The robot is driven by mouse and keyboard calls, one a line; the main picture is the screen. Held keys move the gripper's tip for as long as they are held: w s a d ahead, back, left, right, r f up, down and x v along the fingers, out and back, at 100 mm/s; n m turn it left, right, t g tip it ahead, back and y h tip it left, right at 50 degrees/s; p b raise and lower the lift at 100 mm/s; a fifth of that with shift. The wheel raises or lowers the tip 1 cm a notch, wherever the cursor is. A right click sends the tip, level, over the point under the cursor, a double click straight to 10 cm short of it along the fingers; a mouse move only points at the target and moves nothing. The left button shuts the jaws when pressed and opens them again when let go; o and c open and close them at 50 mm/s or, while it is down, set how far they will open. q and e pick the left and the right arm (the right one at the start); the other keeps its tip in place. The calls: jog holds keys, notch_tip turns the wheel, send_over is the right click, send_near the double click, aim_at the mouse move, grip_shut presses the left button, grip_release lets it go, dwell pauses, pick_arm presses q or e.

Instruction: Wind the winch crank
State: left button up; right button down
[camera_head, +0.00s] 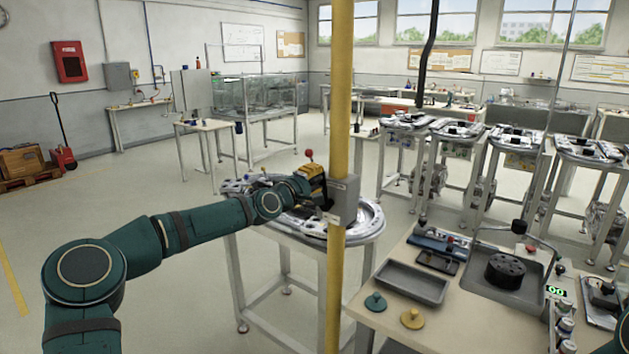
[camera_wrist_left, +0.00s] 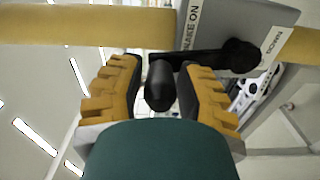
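The winch is a grey box (camera_head: 343,203) on a yellow post (camera_head: 340,90), partly behind my left gripper (camera_head: 316,184) in the head view. In the left wrist view, the box (camera_wrist_left: 226,22) carries labels, one ending in "AKE ON". A black crank arm and hub (camera_wrist_left: 238,54) show on it. The black crank handle (camera_wrist_left: 160,86) stands between the yellow fingers of my left gripper (camera_wrist_left: 160,92). Narrow gaps show on both sides of the handle, so the fingers look open around it. My right gripper is out of view.
A ring-track table (camera_head: 365,222) stands behind the post. At the right, a workbench (camera_head: 385,322) holds a grey tray (camera_head: 412,283), a black round part (camera_head: 505,270) and knobbed discs. More track tables stand behind.

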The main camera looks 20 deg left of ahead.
pick_arm(q)
jog(key=shift+o, duration=1.1)
jog(key=v, duration=1.2)
jog(key=w+d+f+m+g+p, duration=0.15)
jog(key=d+f+m, duration=0.25)
jog(key=f+m, duration=0.45)
jog(key=s+a+r+m+t+p, duration=0.1)
jog(key=s+a+r+m+t, duration=0.2)
jog(key=r+m, duration=0.65)
jog(key=shift+g, duration=0.75)
jog(key=x, duration=0.4)
jog(key=a+x, duration=0.1)
jog(key=x, duration=0.4)
jog(key=p+x, duration=0.1)
jog(key=x, duration=0.3)
jog(key=shift+w+a+f, duration=0.1)
jog(key=shift+w+f, duration=0.25)
jog(key=shift+w, duration=0.05)
